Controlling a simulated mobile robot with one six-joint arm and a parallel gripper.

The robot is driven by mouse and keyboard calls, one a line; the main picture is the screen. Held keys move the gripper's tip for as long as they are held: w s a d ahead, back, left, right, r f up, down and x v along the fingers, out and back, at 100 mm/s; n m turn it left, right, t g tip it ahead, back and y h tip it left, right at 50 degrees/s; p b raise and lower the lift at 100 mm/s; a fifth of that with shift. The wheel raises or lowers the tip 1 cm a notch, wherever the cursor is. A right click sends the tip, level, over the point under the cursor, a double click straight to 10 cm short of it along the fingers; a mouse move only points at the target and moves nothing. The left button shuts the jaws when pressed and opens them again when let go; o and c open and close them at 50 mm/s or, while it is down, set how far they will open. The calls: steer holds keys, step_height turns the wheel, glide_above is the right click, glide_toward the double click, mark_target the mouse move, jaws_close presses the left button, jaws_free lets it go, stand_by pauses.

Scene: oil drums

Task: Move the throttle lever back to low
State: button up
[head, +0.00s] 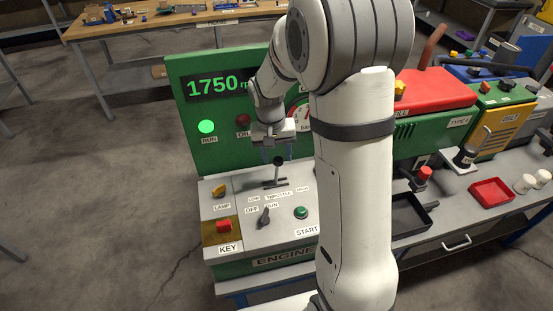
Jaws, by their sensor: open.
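The throttle lever (278,171) is a thin stem with a dark knob at its top, standing in a slot on the grey top of the engine control box. The slot's label has "LOW" on the left, "THROTTLE" in the middle and a partly legible word on the right. The lever stands near the middle of the slot, about upright. My gripper (277,158) points down over the lever, with its open fingers at about knob height. I cannot tell whether they touch the knob. The green back panel (183,150) reads 1750, and the green RUN light (206,127) is lit.
The box also carries a yellow lamp switch (219,190), a red key part (223,226), a black OFF/RUN switch (264,217) and a green start button (301,212). My arm hides part of the panel's gauge. A red tray (491,192) lies on the bench at right.

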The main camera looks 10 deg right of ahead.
mark_target(277, 158)
steer(key=shift+d+f, duration=0.15)
steer(key=shift+f, duration=1.45)
steer(key=shift+c, duration=0.3)
jaws_close()
